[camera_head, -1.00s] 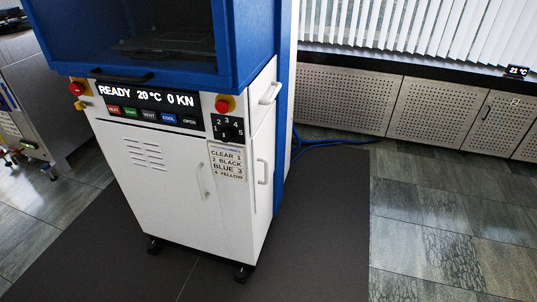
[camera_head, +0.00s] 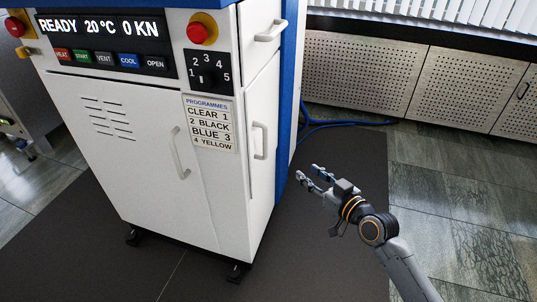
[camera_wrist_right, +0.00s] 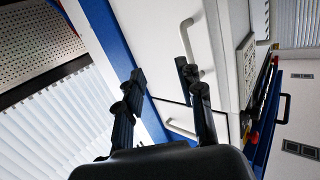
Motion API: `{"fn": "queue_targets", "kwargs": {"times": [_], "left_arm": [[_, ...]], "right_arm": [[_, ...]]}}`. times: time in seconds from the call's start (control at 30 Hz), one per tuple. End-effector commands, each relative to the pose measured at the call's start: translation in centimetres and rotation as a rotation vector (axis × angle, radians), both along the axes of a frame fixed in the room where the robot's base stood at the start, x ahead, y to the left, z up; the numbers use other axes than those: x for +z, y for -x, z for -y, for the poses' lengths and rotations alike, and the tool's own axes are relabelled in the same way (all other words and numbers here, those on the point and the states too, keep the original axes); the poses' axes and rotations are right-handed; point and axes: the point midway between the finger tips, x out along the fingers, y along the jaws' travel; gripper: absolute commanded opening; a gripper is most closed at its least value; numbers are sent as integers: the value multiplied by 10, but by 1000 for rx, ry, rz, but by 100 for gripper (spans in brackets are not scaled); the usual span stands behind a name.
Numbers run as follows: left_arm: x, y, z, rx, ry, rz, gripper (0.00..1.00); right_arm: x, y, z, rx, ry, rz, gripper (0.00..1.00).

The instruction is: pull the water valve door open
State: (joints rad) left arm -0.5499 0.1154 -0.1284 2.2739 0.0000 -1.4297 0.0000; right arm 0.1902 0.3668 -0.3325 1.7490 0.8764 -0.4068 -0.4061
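The white press cabinet (camera_head: 140,130) has a narrow side door (camera_head: 262,165) with an upright white bar handle (camera_head: 260,140). The side door is shut. No label marks it as the water valve door. My right gripper (camera_head: 307,172) is open and empty, to the right of this door and apart from it. In the right wrist view the side door's handle (camera_wrist_right: 189,48) shows beyond the open fingers, partly behind the right-hand finger. My left gripper is not in view.
A side drawer handle (camera_head: 270,31) sits above the door. The front door has its own handle (camera_head: 179,153). Blue hoses (camera_head: 345,124) lie on the floor behind. Perforated wall panels (camera_head: 370,75) stand at the back. The dark mat (camera_head: 330,240) is clear.

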Motion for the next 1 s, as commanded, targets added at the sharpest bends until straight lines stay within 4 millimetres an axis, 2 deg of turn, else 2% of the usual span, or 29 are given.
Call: {"fn": "queue_targets", "kwargs": {"times": [0.13, 0.3, 0.47, 0.67, 0.77, 1.0], "left_arm": [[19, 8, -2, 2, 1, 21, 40], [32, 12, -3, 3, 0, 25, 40], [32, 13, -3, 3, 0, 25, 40], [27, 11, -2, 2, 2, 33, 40], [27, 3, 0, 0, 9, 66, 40], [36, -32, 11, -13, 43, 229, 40]], "right_arm": [[39, 9, -20, 78, -27, 105, 37], [60, 13, -30, 111, -39, 145, 37], [62, -2, -43, 112, -41, 146, 37], [61, -35, -69, 112, -42, 146, 37], [61, -52, -83, 112, -42, 145, 37], [60, -82, -105, 110, -40, 143, 37]]}}
